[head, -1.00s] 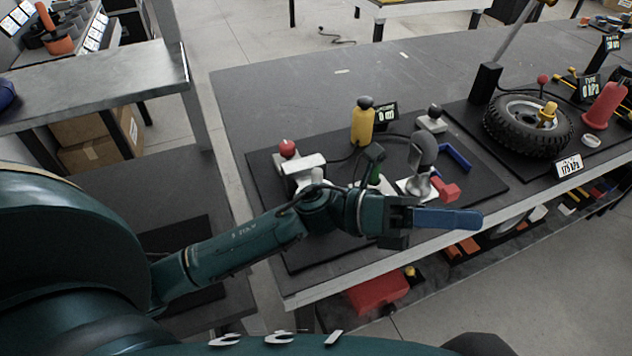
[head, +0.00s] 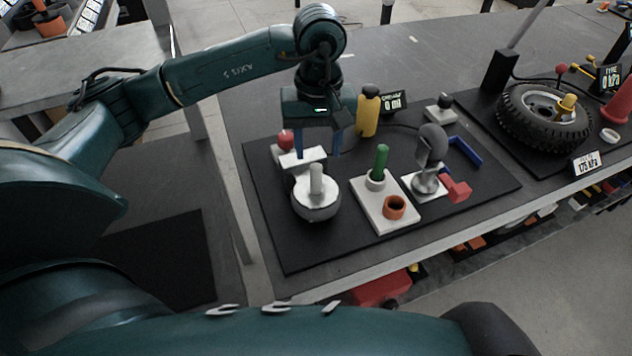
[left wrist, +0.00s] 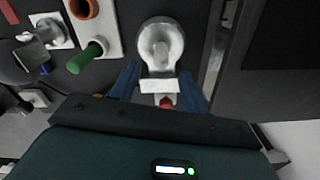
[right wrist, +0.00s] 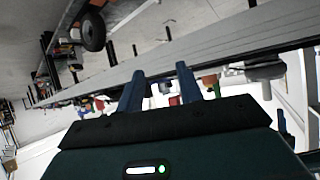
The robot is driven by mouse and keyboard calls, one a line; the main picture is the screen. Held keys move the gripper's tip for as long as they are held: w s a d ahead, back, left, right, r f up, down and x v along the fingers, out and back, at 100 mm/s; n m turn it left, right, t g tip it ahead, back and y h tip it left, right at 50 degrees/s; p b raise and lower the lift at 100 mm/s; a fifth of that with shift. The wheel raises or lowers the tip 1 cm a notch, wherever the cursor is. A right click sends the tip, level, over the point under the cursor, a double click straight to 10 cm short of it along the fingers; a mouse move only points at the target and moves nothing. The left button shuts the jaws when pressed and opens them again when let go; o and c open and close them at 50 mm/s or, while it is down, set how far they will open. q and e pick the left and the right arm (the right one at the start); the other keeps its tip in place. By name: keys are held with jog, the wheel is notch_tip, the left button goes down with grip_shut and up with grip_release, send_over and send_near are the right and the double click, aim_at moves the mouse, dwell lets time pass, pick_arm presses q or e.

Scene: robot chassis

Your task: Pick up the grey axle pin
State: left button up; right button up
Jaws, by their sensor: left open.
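The grey axle pin (head: 316,179) stands upright in a round silver holder (head: 318,208) on the black mat. In the left wrist view the pin (left wrist: 161,50) is seen nearly end-on in the holder (left wrist: 158,32). My left gripper (head: 318,156) points down, open and empty, above and just behind the pin. In the left wrist view its blue fingers (left wrist: 160,74) are apart, with a white block between them and the pin ahead of them. My right gripper (right wrist: 161,76) shows only in its own wrist view, with its fingers apart and nothing between them.
A white block (head: 302,158) with a red knob (head: 285,140) is close behind the holder. To the right are a white plate (head: 372,211) with a green peg (head: 381,161) and an orange ring (head: 395,207), and a grey knob stand (head: 432,150). The mat's front (head: 310,252) is clear.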

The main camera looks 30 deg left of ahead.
aim_at(316, 177)
pick_arm(q)
notch_tip(316, 177, down, 4)
jog(key=shift+r, duration=0.2)
jog(key=shift+a+f+p, duration=0.15)
jog(key=shift+f+p, duration=0.65)
jog(key=shift+f, duration=1.9)
jog(key=shift+c, duration=0.2)
grip_shut()
